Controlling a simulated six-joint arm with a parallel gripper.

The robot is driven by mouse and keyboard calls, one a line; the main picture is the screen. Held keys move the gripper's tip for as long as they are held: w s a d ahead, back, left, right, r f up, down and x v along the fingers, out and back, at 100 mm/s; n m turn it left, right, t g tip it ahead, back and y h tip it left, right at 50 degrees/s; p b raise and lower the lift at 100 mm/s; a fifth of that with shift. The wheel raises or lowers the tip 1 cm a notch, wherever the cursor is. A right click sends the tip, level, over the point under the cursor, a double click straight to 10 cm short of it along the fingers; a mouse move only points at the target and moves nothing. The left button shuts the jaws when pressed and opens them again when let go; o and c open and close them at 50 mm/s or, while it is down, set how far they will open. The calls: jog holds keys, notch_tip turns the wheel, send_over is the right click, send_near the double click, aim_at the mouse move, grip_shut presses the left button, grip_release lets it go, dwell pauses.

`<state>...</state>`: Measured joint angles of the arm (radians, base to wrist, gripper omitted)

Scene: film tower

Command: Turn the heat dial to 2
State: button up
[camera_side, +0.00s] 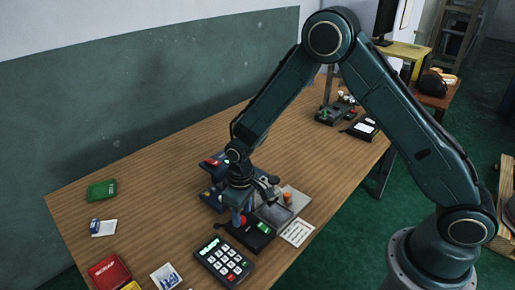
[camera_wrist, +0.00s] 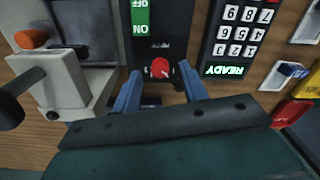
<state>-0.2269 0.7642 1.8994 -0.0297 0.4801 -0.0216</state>
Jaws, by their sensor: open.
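The red heat dial (camera_wrist: 160,68) sits on a black control box (camera_wrist: 172,40) in the wrist view. A small light mark shows on the dial, but I cannot read the setting. My gripper (camera_wrist: 159,74) is open, with one blue finger on each side of the dial and a gap on both sides. The dial is mostly hidden by the gripper there.
A green ON/OFF switch (camera_wrist: 140,15) is on the same box. A keypad reading READY (camera_wrist: 238,40) stands close beside it. A grey machine with an orange knob (camera_wrist: 32,39) is on the other side.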

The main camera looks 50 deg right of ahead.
jog(key=shift+f, duration=0.65)
grip_shut()
jog(key=shift+m, duration=2.9)
